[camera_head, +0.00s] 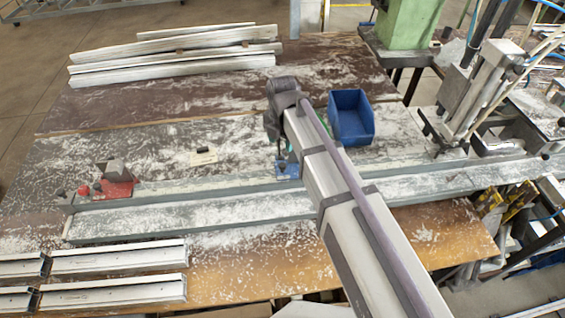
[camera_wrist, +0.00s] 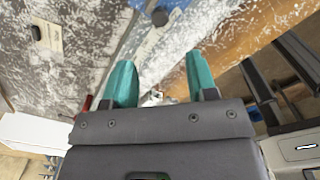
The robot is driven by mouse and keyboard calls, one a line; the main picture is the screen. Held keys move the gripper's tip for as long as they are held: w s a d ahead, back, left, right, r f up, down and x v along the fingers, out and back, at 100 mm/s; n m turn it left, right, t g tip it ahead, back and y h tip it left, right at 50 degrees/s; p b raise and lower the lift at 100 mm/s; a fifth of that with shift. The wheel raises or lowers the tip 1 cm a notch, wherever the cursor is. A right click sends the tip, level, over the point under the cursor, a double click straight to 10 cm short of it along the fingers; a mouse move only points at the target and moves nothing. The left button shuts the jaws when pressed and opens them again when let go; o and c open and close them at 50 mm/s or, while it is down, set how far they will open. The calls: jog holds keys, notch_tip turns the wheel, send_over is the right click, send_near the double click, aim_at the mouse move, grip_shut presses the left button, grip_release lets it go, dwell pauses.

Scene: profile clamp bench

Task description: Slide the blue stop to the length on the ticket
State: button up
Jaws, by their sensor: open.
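The blue stop (camera_head: 288,170) sits on the grey rail (camera_head: 200,186) in the head view, just below my gripper (camera_head: 282,150) and partly hidden by my arm. My gripper also shows in the wrist view (camera_wrist: 159,62), with its two teal fingers apart and nothing clearly held between them. Whether the fingers touch the stop cannot be told. A small cream ticket (camera_head: 203,157) lies on the bench left of the stop; it also shows in the wrist view (camera_wrist: 47,38) with a dark piece on it. Its writing is too small to read.
A red clamp block (camera_head: 116,188) stands at the rail's left end. A blue bin (camera_head: 351,117) stands right of my wrist. Pale profiles (camera_head: 175,47) lie at the back, and more (camera_head: 118,291) at the front left. A machine with cylinders (camera_head: 487,85) stands at the right. Shavings cover the bench.

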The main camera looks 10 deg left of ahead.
aim_at(283, 165)
notch_tip(283, 165, down, 11)
jog(key=b, duration=1.1)
jog(key=shift+r, duration=0.1)
jog(key=shift+c, duration=0.3)
grip_shut()
